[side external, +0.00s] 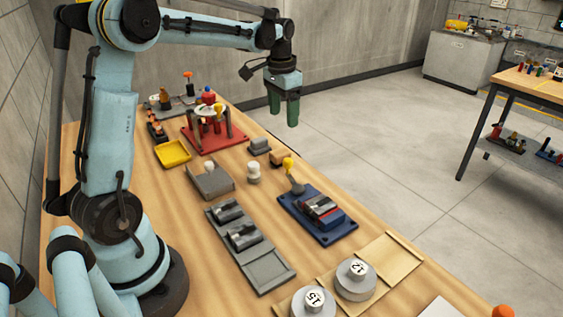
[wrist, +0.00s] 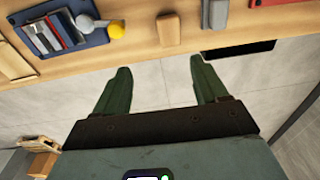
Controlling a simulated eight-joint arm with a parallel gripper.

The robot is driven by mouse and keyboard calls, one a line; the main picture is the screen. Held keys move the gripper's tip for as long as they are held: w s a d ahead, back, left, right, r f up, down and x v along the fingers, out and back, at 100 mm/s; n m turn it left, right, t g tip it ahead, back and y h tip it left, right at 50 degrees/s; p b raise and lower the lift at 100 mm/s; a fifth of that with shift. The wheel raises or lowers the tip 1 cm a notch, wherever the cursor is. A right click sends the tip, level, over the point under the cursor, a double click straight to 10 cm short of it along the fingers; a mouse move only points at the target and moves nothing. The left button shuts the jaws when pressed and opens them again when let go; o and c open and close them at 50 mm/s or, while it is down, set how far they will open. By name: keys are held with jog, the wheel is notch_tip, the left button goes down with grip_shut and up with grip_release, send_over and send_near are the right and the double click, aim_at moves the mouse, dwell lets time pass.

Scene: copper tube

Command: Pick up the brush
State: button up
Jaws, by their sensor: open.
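I cannot tell for sure which thing is the brush. A small tan block (side external: 279,158) and a dark grey block (side external: 259,146) lie near the far edge of the wooden table, and either may be it. In the wrist view the tan block (wrist: 168,30) is above the fingertips, and a grey block (wrist: 216,14) is to its right. My gripper (side external: 283,118) hangs above and beyond the table's far edge, with its green fingers pointing down, apart and empty. The wrist view shows the open fingers (wrist: 160,66) with floor between them.
A blue base (side external: 318,216) with a grey and red fixture and a yellow-knobbed lever stands near the blocks. A white peg (side external: 253,173), a red-based stand (side external: 214,136), a yellow tray (side external: 173,153) and a grey rail fixture (side external: 265,270) share the table. Numbered weights (side external: 356,280) stand in front.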

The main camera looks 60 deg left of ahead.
jog(key=a+f, duration=0.2)
jog(key=a, duration=0.1)
send_over(280, 151)
jog(key=shift+g, duration=0.4)
jog(key=f, duration=0.6)
jog(key=shift+w+a+f, duration=0.1)
jog(key=shift+a+f, duration=0.1)
jog(key=shift+f, duration=0.15)
jog(key=shift+d+f, duration=0.15)
jog(key=shift+f, duration=1.2)
jog(key=shift+d+f, duration=0.15)
jog(key=shift+f, duration=1.15)
jog(key=c, duration=1.2)
notch_tip(280, 151, up, 10)
jog(key=shift+r, duration=0.1)
